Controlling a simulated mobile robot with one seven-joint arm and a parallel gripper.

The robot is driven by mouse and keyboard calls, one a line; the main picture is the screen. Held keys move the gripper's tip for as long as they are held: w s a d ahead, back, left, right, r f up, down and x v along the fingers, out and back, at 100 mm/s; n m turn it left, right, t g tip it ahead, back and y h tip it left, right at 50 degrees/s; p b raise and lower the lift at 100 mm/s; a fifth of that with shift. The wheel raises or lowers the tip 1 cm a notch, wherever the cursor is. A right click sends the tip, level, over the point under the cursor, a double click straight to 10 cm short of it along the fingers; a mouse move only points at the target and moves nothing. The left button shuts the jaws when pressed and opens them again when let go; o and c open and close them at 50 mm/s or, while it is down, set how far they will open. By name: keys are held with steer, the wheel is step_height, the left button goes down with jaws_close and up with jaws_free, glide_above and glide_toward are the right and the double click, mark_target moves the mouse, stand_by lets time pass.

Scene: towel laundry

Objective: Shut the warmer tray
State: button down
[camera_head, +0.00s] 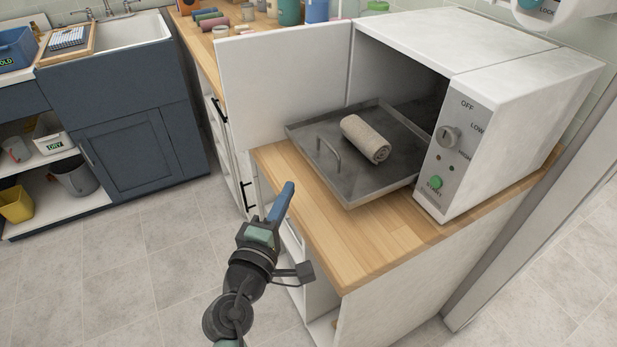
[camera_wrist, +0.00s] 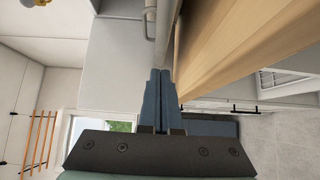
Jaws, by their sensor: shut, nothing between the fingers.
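The metal warmer tray (camera_head: 310,130) sticks out of the open front of the white warmer (camera_head: 520,100), above the wooden counter. Its bar handle (camera_head: 329,153) is on the near left side. A rolled beige towel (camera_head: 366,138) lies on the tray. The warmer's white door (camera_head: 285,70) stands open to the left. My gripper (camera_head: 288,187) is shut and empty, in front of the counter's left edge, apart from the tray. In the wrist view its fingers (camera_wrist: 160,74) are together, and a grey bar, probably the handle, (camera_wrist: 150,18) shows past them.
The wooden counter (camera_head: 350,245) has bare room in front of the tray. The warmer's panel has a knob (camera_head: 448,137) and a green start button (camera_head: 435,182). A sink (camera_head: 125,42) with blue cabinets stands at the left. The tiled floor (camera_head: 160,260) is clear there.

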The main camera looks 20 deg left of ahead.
mark_target(316, 169)
steer(key=w, duration=0.1)
steer(key=w+d, duration=0.1)
steer(key=w+p, duration=0.1)
steer(key=w, duration=0.1)
steer(key=shift+d+r, duration=0.1)
steer(key=shift+d, duration=0.15)
steer(key=shift+w+d, duration=0.4)
steer(key=shift+w, duration=0.05)
steer(key=shift+w+d, duration=0.1)
